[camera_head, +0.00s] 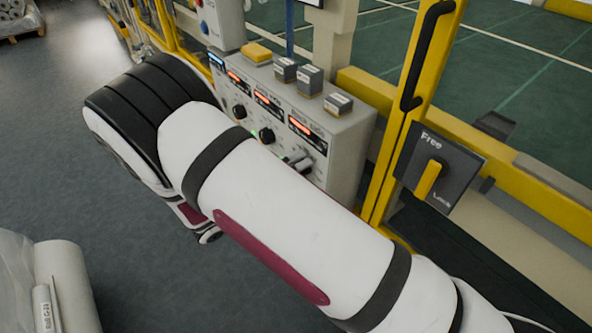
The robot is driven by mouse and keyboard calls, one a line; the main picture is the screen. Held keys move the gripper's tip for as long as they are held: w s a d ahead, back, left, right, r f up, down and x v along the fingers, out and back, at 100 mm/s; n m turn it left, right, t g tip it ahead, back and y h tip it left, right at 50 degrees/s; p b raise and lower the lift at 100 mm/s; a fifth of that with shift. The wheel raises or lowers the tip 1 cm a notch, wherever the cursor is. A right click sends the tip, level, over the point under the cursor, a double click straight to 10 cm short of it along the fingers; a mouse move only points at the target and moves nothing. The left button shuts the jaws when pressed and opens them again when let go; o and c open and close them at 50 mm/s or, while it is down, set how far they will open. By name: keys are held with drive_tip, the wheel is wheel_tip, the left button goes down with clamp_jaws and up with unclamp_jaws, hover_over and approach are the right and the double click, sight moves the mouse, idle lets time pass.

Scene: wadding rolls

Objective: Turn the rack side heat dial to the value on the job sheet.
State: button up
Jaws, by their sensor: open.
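The grey control box (345,160) stands behind my arm, with a row of lit orange displays and black dials on its front. The left dial (240,111) and the middle dial (266,135) are clear of my gripper. The right dial (308,146) sits under the right display (306,127); the labels are too small to read surely. The grey fingertips of my gripper (297,160) show just above my white arm, close to the right dial. They are open; contact cannot be told. The rest of the gripper is hidden behind the arm. I cannot make out a job sheet.
Several small grey boxes (309,79) and a yellow item (257,53) lie on top of the control box. A Free/Lock switch (430,179) hangs by the yellow post at right. Wrapped rolls (65,285) stand lower left. Open floor (60,140) lies at left.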

drive_tip(key=v, duration=1.2)
idle(0.3)
drive_tip(key=s+d+r+m+g+y+p, duration=0.1)
drive_tip(key=s+d+r+m+g+y, duration=0.3)
drive_tip(key=d+r+m, duration=0.5)
drive_tip(key=s+d+r+m+g+y+p, duration=0.1)
drive_tip(key=d+r+m+g+y, duration=0.1)
drive_tip(key=d+r+m+g, duration=0.55)
drive_tip(key=s+d+r+m+t+y, duration=0.2)
drive_tip(key=s+d+r+m+y, duration=0.2)
drive_tip(key=s+m, duration=0.4)
drive_tip(key=s+d+r+m+t+y+p, duration=0.1)
drive_tip(key=s+d+r+m+t+y, duration=0.2)
drive_tip(key=s+m, duration=0.5)
wheel_tip(320, 180, up, 3)
drive_tip(key=d+m+y, duration=0.1)
drive_tip(key=m+y, duration=0.1)
drive_tip(key=m, duration=0.5)
drive_tip(key=shift+s+d+t, duration=0.35)
drive_tip(key=shift+r, duration=0.1)
drive_tip(key=shift+c, duration=0.5)
